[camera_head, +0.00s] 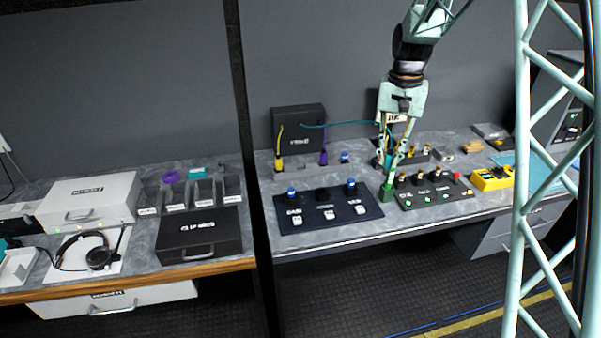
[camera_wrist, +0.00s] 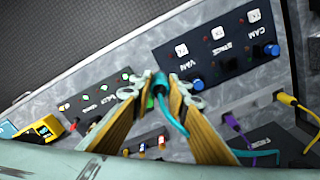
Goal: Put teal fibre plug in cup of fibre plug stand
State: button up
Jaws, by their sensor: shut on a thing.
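My gripper (camera_head: 388,174) is over the rear control table, its fingers pointing down. In the wrist view, my gripper (camera_wrist: 161,92) is shut on the teal fibre plug (camera_wrist: 160,82), held between the fingertips. A teal cable (camera_wrist: 174,118) trails from the plug; in the head view the teal cable (camera_head: 345,124) runs left toward the black box. A small green piece (camera_head: 387,191) stands just under the fingertips, between two button panels. It also shows in the wrist view (camera_wrist: 150,101), partly covered by a finger. I cannot tell whether it is the stand's cup, or whether the plug touches it.
A black panel with blue knobs (camera_head: 328,210) lies left of my gripper, and a panel with several coloured buttons (camera_head: 435,193) lies right. A yellow plug (camera_head: 279,163) and a purple plug (camera_head: 323,158) stand behind. A yellow device (camera_head: 492,179) is farther right.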

jog(key=w+a+f+n+p, duration=0.1)
jog(key=w+a+n+p, duration=0.5)
jog(key=w+a, duration=0.7)
jog(key=n+p, duration=0.3)
jog(key=n, duration=0.5)
send_over(312, 169)
jog(key=w+a, duration=0.1)
jog(key=a, duration=0.3)
notch_tip(312, 169, down, 3)
jog(key=shift+a, duration=0.15)
jog(key=shift+f, duration=0.2)
notch_tip(312, 169, down, 6)
jog(key=shift+f, duration=1.9)
jog(key=shift+f, duration=0.1)
